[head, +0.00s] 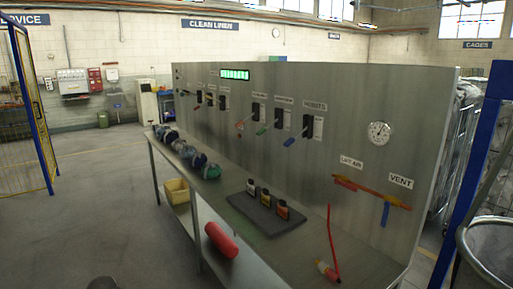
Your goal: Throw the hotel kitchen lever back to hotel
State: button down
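A grey upright panel (350,90) carries a row of levers in black slots. A red-handled lever (240,123), a green-handled lever (262,130) and a blue-handled lever (289,141) stick out toward the bench, handles angled down. Smaller levers (198,105) are farther left on the panel. White labels sit above the slots; the lettering is too small to read surely, so I cannot tell which lever is the hotel kitchen one. A green lit display (235,74) is above the row.
A red cylinder (221,240) lies underneath. A gauge (379,133) and vent lever (386,214) are right. Left floor is open.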

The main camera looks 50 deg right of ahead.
aim_at(287, 143)
jog(key=i, duration=0.95)
jog(key=z, duration=0.05)
